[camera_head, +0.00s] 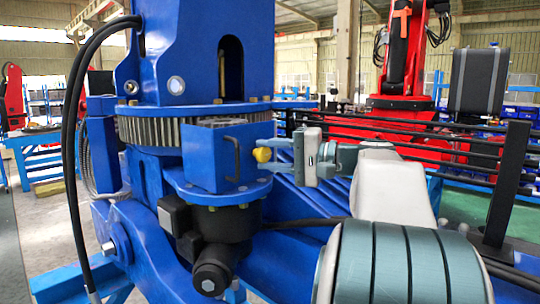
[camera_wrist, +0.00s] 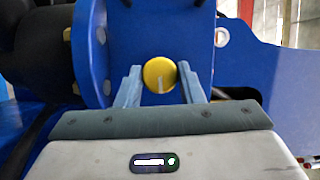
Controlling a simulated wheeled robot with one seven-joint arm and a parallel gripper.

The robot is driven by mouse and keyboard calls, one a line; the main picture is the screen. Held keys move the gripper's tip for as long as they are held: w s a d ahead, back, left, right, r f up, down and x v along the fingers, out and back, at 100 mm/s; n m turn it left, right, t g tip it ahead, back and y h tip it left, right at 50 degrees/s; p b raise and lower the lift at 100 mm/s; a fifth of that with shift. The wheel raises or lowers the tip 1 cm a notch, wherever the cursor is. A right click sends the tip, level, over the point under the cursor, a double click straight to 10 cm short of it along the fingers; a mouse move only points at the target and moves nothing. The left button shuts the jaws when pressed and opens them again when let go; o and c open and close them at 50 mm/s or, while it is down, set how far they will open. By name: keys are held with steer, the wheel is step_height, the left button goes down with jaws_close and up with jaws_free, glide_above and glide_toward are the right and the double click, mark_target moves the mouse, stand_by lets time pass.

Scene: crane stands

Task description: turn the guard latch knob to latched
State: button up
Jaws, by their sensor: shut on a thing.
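The guard latch knob is a round yellow knob (camera_wrist: 159,74) with a pale line on its face, in the middle of the wrist view. The line runs near vertical in the lower half of the face. In the head view the knob (camera_head: 262,155) sits on the right side of a blue box (camera_head: 212,160) with a dark handle. My gripper (camera_wrist: 159,78) has one finger on each side of the knob and is shut on it. In the head view my gripper (camera_head: 272,154) reaches in from the right. The latch's inside is hidden.
A toothed ring (camera_head: 165,130) lies behind the blue box, and a dark motor (camera_head: 212,265) hangs below it. A black hose (camera_head: 72,170) loops down at the left. Black rails (camera_head: 440,150) and a red robot arm (camera_head: 400,60) stand behind at the right.

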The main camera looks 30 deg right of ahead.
steer(key=shift+m, duration=0.5)
steer(key=o, duration=1)
steer(key=shift+c, duration=0.2)
steer(key=shift+d, duration=0.1)
steer(key=b+v, duration=0.1)
steer(key=v, duration=1.2)
steer(key=shift+s+d+f+b, duration=0.25)
steer(key=shift+s+f+b, duration=0.05)
steer(key=shift+s+b, duration=0.05)
